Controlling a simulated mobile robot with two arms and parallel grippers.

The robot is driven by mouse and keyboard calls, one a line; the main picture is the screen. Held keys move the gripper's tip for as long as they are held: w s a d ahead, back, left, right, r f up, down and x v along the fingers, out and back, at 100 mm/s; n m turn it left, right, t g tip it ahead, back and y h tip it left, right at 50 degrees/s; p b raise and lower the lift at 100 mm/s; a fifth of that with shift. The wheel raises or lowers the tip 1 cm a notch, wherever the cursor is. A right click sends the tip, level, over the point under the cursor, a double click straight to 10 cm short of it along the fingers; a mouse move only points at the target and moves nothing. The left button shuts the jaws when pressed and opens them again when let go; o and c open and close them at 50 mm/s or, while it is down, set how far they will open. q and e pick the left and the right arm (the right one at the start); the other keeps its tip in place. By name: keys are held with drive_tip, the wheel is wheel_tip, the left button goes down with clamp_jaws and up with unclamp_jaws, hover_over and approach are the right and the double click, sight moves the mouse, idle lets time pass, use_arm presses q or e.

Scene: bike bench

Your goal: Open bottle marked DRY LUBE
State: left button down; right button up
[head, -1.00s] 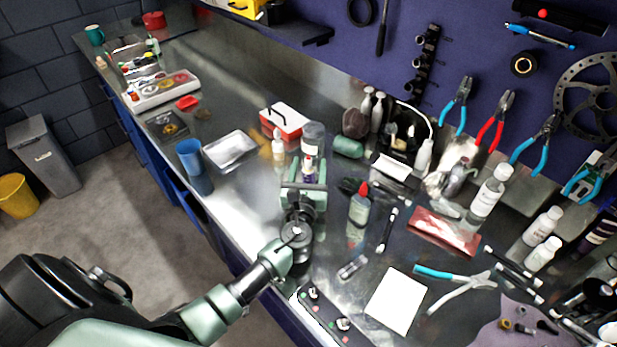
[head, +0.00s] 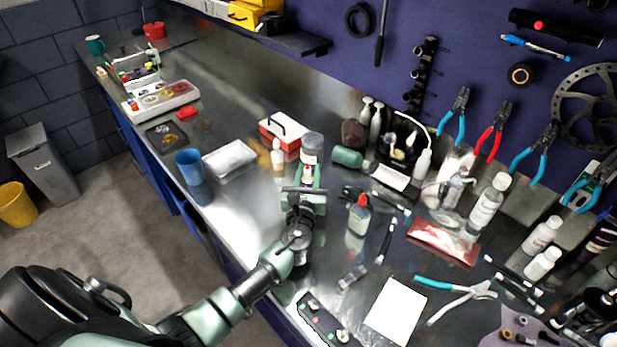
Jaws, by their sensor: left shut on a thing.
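My left gripper (head: 305,192) reaches over the bench from the lower left. A clear bottle with a red tip (head: 360,216) stands upright to the right of the gripper. A larger clear jar or bottle (head: 312,146) with a grey top stands just behind the held bottle. No label reading DRY LUBE can be made out. My right gripper is not in view.
White paper (head: 395,311), blue-handled pliers (head: 455,291) and white bottles (head: 489,200) are at right.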

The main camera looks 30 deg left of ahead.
use_arm(q)
wheel_tip(320, 180, up, 20)
drive_tip(key=p, duration=0.3)
drive_tip(key=shift+f, duration=0.1)
drive_tip(key=c, duration=1.9)
unclamp_jaws()
clamp_jaws()
